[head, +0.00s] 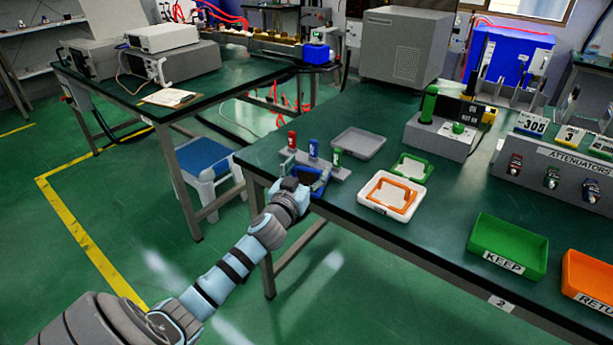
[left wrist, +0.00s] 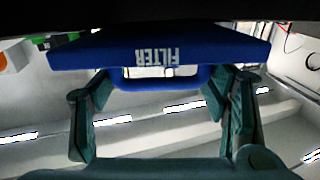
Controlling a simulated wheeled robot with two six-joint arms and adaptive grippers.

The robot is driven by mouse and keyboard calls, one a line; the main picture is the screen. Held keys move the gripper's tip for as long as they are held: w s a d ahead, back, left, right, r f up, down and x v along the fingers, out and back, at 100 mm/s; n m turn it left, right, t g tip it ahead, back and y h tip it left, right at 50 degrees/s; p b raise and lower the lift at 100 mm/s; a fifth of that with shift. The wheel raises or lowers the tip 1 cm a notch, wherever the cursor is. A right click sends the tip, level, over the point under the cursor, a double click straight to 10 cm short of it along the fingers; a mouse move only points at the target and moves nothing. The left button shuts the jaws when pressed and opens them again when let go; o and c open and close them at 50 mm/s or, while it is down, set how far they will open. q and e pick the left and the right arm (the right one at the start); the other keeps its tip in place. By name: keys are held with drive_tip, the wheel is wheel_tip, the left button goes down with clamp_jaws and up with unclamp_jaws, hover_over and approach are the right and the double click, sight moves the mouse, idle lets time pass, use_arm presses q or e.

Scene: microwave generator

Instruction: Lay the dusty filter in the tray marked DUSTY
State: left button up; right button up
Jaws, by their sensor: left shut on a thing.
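A blue filter (head: 319,186) is held by my left gripper (head: 301,182) at the near left edge of the green bench. In the left wrist view the filter (left wrist: 220,50) shows a white FILTER label, upside down, and a handle loop between the fingers of my gripper (left wrist: 158,88). A white tray (head: 374,206) on the bench holds an orange frame (head: 404,209); its front label is too small to read. A grey tray (head: 358,143) behind it looks empty. I cannot tell which tray is marked DUSTY. My right gripper is not in view.
A rack (head: 345,172) with red, blue and green cylinders stands just behind my gripper. A green frame (head: 412,161) lies behind the white tray. A green KEEP tray (head: 508,247) and an orange tray (head: 590,283) stand to the right. Bare bench lies between white and KEEP trays.

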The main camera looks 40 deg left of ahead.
use_arm(q)
drive_tip(key=o, duration=1.5)
drive_tip(key=shift+w+f, duration=0.1)
drive_tip(key=shift+o, duration=0.2)
drive_tip(key=shift+f, duration=0.25)
drive_tip(key=v, duration=1.4)
drive_tip(key=shift+d+r+p, duration=0.25)
drive_tip(key=shift+r+p, duration=0.1)
drive_tip(key=shift+p, duration=0.05)
